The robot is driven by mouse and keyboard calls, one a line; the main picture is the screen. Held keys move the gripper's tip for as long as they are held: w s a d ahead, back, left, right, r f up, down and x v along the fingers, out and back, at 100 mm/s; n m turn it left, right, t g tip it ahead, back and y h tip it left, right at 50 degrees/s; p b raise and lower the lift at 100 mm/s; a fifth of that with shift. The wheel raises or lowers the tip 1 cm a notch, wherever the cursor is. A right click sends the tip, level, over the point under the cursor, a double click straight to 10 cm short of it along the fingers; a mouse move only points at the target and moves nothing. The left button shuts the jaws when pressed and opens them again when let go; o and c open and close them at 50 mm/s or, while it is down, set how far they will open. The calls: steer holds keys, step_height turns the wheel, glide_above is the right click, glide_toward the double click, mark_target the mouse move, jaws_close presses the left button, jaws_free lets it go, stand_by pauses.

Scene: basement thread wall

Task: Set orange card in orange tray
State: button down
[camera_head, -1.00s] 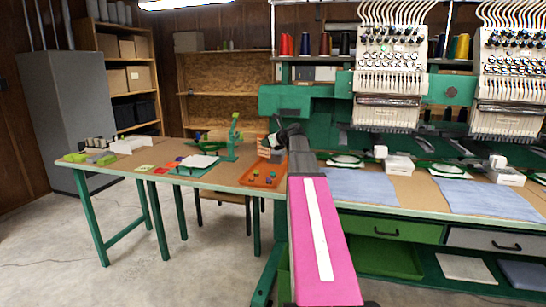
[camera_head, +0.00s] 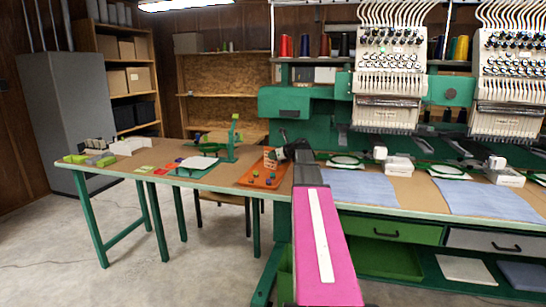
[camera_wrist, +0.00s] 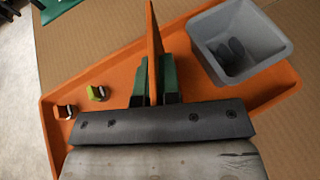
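The orange tray (camera_head: 247,182) lies on the table left of my arm; in the wrist view its rim (camera_wrist: 50,118) runs below my gripper. My gripper (camera_wrist: 153,82) has its dark green fingers closed on both sides of the thin orange card (camera_wrist: 153,42), which stands on edge between them. The card is over the tray; I cannot tell whether its lower edge touches the tray floor.
A grey open bin (camera_wrist: 262,62) with dark pieces inside stands in the tray, right of the card. A green stand (camera_head: 232,140) rises behind left. Embroidery machines (camera_head: 390,75) stand at right.

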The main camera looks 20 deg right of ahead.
steer(key=shift+f, duration=0.1)
steer(key=c, duration=1.3)
jaws_free()
steer(key=shift+s+r, duration=0.1)
steer(key=shift+r, duration=0.1)
steer(key=v, duration=1.1)
steer(key=shift+s+d+r, duration=0.1)
steer(key=shift+s+d, duration=0.15)
steer(key=shift+s, duration=0.1)
steer(key=shift+s, duration=0.1)
